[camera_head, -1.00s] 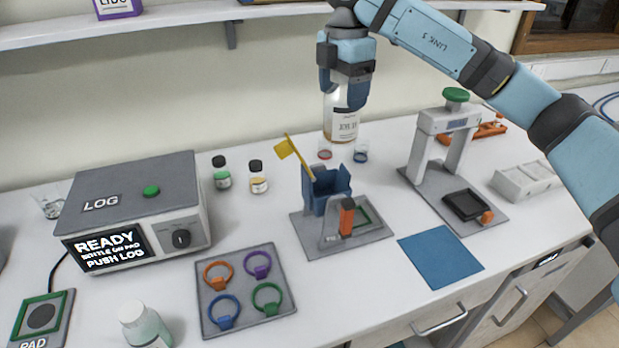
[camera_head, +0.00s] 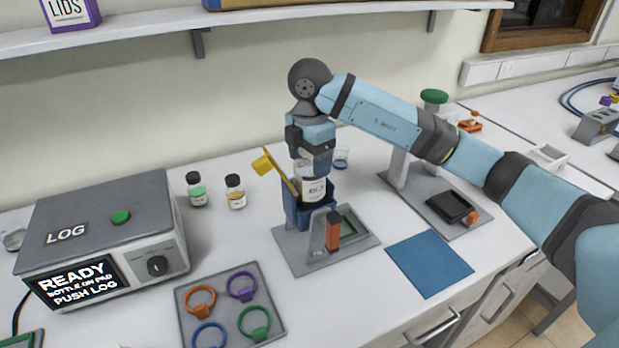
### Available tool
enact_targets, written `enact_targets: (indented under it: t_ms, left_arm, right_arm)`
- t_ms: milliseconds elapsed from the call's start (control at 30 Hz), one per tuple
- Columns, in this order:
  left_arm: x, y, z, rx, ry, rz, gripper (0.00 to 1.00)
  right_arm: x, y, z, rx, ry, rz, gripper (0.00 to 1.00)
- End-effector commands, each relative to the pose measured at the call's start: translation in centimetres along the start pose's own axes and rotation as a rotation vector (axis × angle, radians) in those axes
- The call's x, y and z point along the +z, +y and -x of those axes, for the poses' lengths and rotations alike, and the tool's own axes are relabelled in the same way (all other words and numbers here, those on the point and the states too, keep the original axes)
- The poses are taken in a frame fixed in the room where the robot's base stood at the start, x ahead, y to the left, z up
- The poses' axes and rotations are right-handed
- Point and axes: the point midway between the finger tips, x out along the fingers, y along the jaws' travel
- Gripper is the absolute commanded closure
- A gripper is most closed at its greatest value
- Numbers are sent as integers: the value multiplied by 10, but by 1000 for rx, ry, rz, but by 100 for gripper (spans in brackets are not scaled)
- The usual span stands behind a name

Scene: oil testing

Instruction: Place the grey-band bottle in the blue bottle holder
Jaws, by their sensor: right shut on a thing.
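My right gripper (camera_head: 310,158) points down and is shut on the upper part of a bottle (camera_head: 314,189) with a white label. The bottle is upright, and its lower part is hidden behind the front of the blue bottle holder (camera_head: 297,213). I cannot tell whether its base rests on the holder's floor. The band on the bottle is hard to make out because the gripper covers its neck. The holder stands on a grey plate (camera_head: 294,256), with a yellow flag-like lever (camera_head: 266,165) at its left. My left gripper is not in view.
The LOG box (camera_head: 100,225) and two small vials (camera_head: 235,192) are to the left. A ring tray (camera_head: 229,303) lies in front. A blue mat (camera_head: 429,264) and a green-knobbed press (camera_head: 434,97) are to the right.

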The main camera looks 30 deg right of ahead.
Motion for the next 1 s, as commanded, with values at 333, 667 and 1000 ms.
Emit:
enact_targets:
  t_ms: [333, 667, 1000]
  left_arm:
    - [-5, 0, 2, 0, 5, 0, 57]
    - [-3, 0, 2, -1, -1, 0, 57]
    - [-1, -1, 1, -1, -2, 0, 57]
  right_arm:
    - [0, 0, -32, -1, 0, -2, 65]
    - [0, 0, -52, 2, 0, 0, 65]
    - [0, 0, -55, 0, 0, 0, 2]
